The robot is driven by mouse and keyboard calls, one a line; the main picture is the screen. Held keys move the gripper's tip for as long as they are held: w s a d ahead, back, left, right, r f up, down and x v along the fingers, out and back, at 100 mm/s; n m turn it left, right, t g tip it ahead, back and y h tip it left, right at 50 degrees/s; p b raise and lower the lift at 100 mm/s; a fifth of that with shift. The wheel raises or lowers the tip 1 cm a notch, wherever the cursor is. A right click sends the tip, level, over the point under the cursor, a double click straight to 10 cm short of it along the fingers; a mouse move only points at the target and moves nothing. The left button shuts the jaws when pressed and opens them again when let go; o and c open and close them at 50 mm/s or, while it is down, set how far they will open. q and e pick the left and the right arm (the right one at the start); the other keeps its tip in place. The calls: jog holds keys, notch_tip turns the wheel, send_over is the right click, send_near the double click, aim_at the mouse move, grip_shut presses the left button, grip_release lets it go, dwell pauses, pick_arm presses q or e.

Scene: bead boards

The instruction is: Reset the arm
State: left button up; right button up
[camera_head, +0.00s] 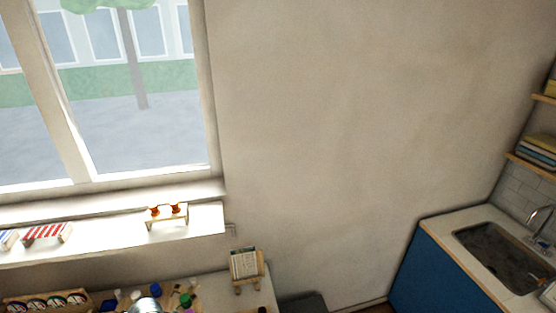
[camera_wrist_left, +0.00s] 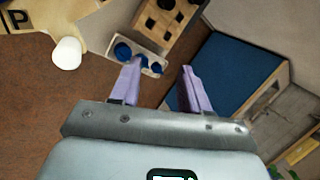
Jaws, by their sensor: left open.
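My left gripper (camera_wrist_left: 161,68) shows in the left wrist view with its two purple fingers apart and nothing held between them. Behind its left fingertip is a small pale block with blue round parts (camera_wrist_left: 124,50); I cannot tell the distance between them. Beyond that is a wooden box with dark holes (camera_wrist_left: 167,18). Neither of my grippers shows in the head view, and my right gripper is in no view.
In the head view, a cluttered worktop (camera_head: 213,290) runs along the bottom left with a small stand (camera_head: 245,264). A sink (camera_head: 497,255) is at the right. The left wrist view shows a white cylinder (camera_wrist_left: 67,53) and a blue panel (camera_wrist_left: 232,70) over brown floor.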

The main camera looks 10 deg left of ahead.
pick_arm(q)
jog(key=s+d+r+n+t+h+p, duration=0.1)
jog(key=s+d+r+n+t, duration=0.1)
jog(key=s+d+r+n, duration=0.45)
jog(key=s+d+r+n+t+h+p, duration=0.1)
jog(key=d+n, duration=0.2)
jog(key=d, duration=0.6)
jog(key=s+a+n+g+y+p, duration=0.1)
jog(key=s+a+n+g+y, duration=0.2)
jog(key=s+a+n, duration=1.1)
jog(key=shift+s+a+y+p, duration=0.35)
jog(key=shift+s+a+y, duration=0.3)
jog(key=shift+s+y, duration=0.1)
jog(key=shift+n, duration=0.25)
